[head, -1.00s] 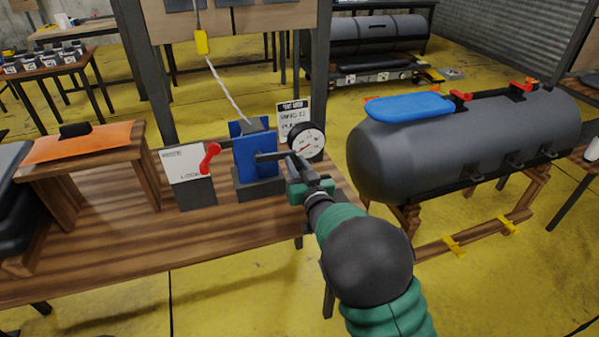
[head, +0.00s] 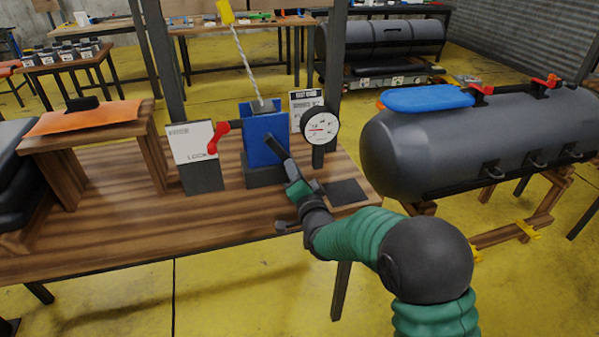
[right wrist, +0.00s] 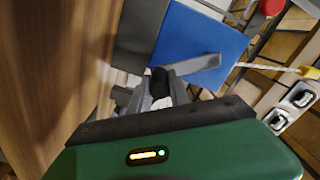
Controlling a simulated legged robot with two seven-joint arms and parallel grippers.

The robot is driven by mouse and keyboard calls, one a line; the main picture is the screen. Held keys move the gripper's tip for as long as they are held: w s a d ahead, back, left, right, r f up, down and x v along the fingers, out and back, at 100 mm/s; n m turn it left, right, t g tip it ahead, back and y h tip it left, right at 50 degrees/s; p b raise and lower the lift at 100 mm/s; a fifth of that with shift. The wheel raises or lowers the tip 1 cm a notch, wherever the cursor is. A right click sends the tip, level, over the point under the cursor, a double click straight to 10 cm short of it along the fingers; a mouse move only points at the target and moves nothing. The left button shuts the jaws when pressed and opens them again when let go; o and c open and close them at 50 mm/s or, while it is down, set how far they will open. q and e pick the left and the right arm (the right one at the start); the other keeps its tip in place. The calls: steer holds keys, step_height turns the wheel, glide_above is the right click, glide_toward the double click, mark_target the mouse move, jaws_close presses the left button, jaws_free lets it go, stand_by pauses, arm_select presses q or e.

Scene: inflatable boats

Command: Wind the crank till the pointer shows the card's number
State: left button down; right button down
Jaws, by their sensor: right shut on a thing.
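The blue winch box (head: 265,131) stands on a dark base on the wooden bench; it also shows in the right wrist view (right wrist: 188,42). Its dark crank (head: 278,149) slopes down to the right across the front. My right gripper (head: 293,180) is shut on the crank's handle end, and the right wrist view shows its fingers (right wrist: 158,88) around the dark handle. The round white gauge (head: 320,126) stands right of the box, its red pointer directed roughly left. The white card (head: 305,99) is partly behind the gauge; its number is too small to read. My left gripper is out of view.
A white lock panel (head: 192,142) with a red lever (head: 218,137) stands left of the box. A rope rises from the box to a yellow fitting (head: 225,12). A grey inflated tube (head: 480,140) lies on a wooden stand at right. The bench front is clear.

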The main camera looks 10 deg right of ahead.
steer(key=shift+a+f+m+b, duration=0.45)
steer(key=shift+a+f+m, duration=0.2)
steer(key=shift+m, duration=0.35)
steer(key=shift+s, duration=0.1)
steer(key=c, duration=1.2)
jaws_free()
steer(key=shift+r, duration=0.1)
steer(key=shift+s, duration=0.15)
steer(key=s+b, duration=0.3)
steer(key=s, duration=1.3)
steer(key=shift+s+d, duration=0.25)
steer(key=shift+d, duration=0.1)
